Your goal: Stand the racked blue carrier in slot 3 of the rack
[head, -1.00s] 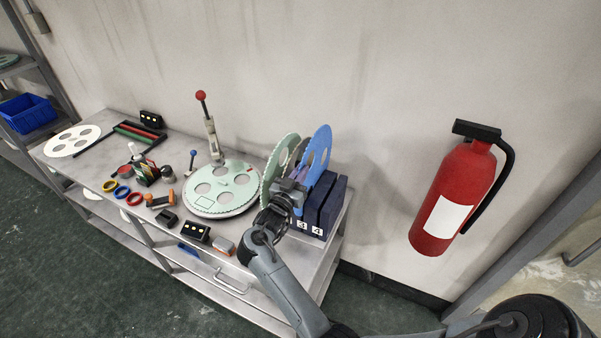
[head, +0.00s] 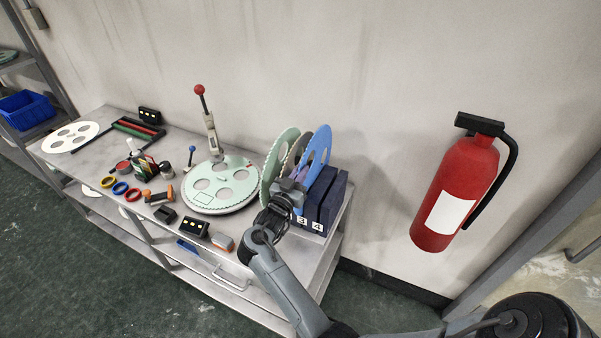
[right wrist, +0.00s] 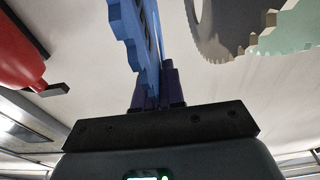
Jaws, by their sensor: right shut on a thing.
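The blue carrier (head: 319,152), a toothed disc with holes, stands on edge, slightly tilted, over the dark blue rack (head: 327,208). My right gripper (head: 289,188) is shut on the blue carrier at its near lower edge. The right wrist view shows the blue carrier (right wrist: 142,40) rising from the jaws. The rack's front carries labels 3 and 4. The gripper hides the rack's left part, and I cannot tell how far the carrier's lower edge sits in a slot. My left gripper is out of view.
A pale green disc (head: 277,160) and a grey disc (head: 296,148) stand just left of the blue carrier. A round lapping plate (head: 220,186) and small tools crowd the bench further left. A red fire extinguisher (head: 455,195) hangs on the wall at right.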

